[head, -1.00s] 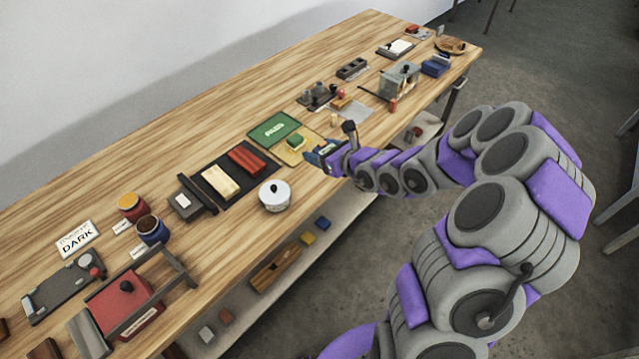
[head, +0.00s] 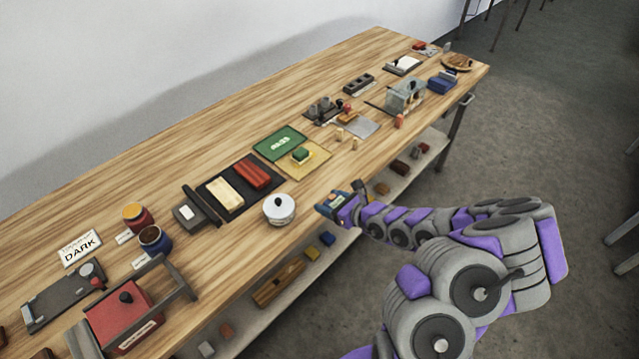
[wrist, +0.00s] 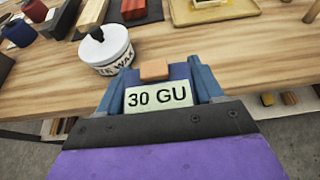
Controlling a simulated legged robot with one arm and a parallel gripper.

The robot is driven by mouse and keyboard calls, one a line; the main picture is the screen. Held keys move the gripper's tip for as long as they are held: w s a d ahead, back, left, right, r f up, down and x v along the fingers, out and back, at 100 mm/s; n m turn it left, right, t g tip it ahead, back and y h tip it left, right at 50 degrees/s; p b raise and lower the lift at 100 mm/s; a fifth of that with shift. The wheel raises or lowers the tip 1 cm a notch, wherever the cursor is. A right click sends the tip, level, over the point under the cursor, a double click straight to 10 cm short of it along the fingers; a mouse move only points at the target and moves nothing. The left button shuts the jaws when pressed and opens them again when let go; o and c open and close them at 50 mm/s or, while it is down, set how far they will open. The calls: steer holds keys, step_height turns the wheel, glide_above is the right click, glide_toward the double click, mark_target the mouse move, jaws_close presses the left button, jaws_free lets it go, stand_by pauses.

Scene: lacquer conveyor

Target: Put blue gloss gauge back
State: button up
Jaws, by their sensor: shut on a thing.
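The blue gloss gauge (wrist: 158,98) is between my gripper's fingers in the wrist view, with a pale label reading "30 GU" and a tan block at its far end. My gripper (head: 330,202) is shut on it. In the head view the gripper is at the table's front edge, right of the white wax tin (head: 279,208) and in front of the yellow mat (head: 318,165). The gauge is small there and its underside is hidden, so I cannot tell its height above the wood.
A green board (head: 279,141) and a green block (head: 301,155) are beyond the gripper. A dark tray (head: 238,205) holds cream and red bars. A lower shelf (head: 300,285) carries several blocks. Bare wood lies between the wax tin and yellow mat.

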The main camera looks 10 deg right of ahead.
steer(key=b, duration=0.2)
glide_above(318, 186)
steer(key=s, duration=0.2)
steer(key=shift+w+d+f, duration=0.15)
steer(key=shift+w+f, duration=0.05)
steer(key=shift+f, duration=0.45)
steer(key=shift+w+a, duration=0.25)
steer(key=shift+w, duration=0.7)
step_height(318, 186, down, 4)
steer(key=shift+r+b, duration=0.15)
steer(key=shift+b, duration=0.55)
steer(key=shift+s+r, duration=0.1)
steer(key=shift+r, duration=0.05)
steer(key=o, duration=1.4)
steer(key=shift+d, duration=0.15)
